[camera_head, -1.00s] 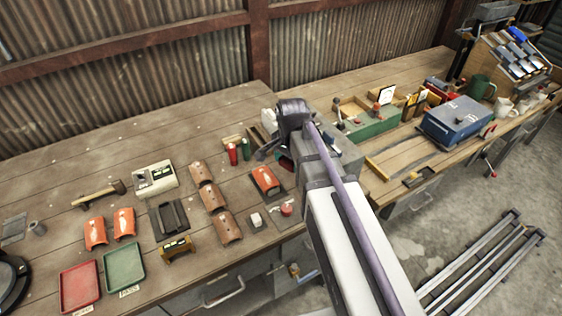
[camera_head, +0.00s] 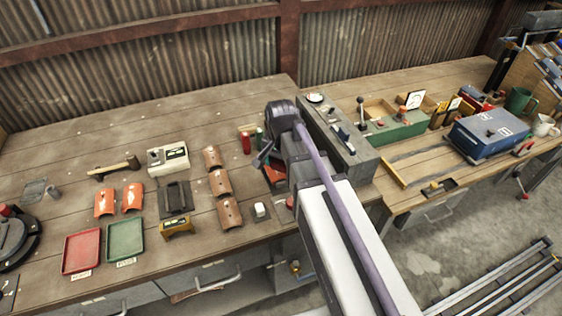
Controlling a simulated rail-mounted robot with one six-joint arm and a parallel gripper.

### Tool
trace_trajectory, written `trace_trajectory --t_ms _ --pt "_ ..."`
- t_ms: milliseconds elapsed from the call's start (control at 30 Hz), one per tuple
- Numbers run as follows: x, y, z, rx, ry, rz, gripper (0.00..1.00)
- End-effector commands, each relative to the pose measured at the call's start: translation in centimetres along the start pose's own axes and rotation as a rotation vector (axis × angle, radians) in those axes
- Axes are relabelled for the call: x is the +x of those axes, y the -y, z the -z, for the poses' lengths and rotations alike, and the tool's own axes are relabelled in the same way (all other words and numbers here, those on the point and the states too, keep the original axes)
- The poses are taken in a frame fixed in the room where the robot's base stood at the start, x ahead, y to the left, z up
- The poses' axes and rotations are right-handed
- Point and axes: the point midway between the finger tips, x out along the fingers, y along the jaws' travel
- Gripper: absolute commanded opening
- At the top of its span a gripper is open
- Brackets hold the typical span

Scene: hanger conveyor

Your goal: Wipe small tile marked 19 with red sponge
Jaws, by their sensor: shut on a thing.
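My gripper (camera_head: 266,158) is over the bench, left of the grey control box, and is mostly hidden by my own arm. It is shut; the thing in its jaws, taken to be the red sponge, cannot be made out clearly. Just below it an orange-red tile (camera_head: 273,174) on a dark board is partly covered by my arm. Whether the jaws or sponge touch this tile cannot be told. Three brownish tiles (camera_head: 220,183) lie in a column to the left. Two orange tiles (camera_head: 118,199) lie farther left. No number is readable, so the tile marked 19 cannot be picked out.
A small white block (camera_head: 261,211) sits near the front edge. A red cylinder (camera_head: 246,143) stands behind the gripper. The grey control box (camera_head: 340,140) stands to the right. Red (camera_head: 81,253) and green (camera_head: 126,240) trays lie front left. The back left of the bench is clear.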

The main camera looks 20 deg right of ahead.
Motion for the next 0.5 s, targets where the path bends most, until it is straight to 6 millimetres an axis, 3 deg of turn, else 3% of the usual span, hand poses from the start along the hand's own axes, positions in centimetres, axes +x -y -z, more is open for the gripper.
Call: trace_trajectory --t_ms 33,400,500 --pt "1.0 0.0 0.0 0.000 0.000 0.000 0.44" --pt "4.3 0.0 0.0 0.000 0.000 0.000 0.44" --pt "3.7 0.8 0.8 0.000 0.000 0.000 0.44"
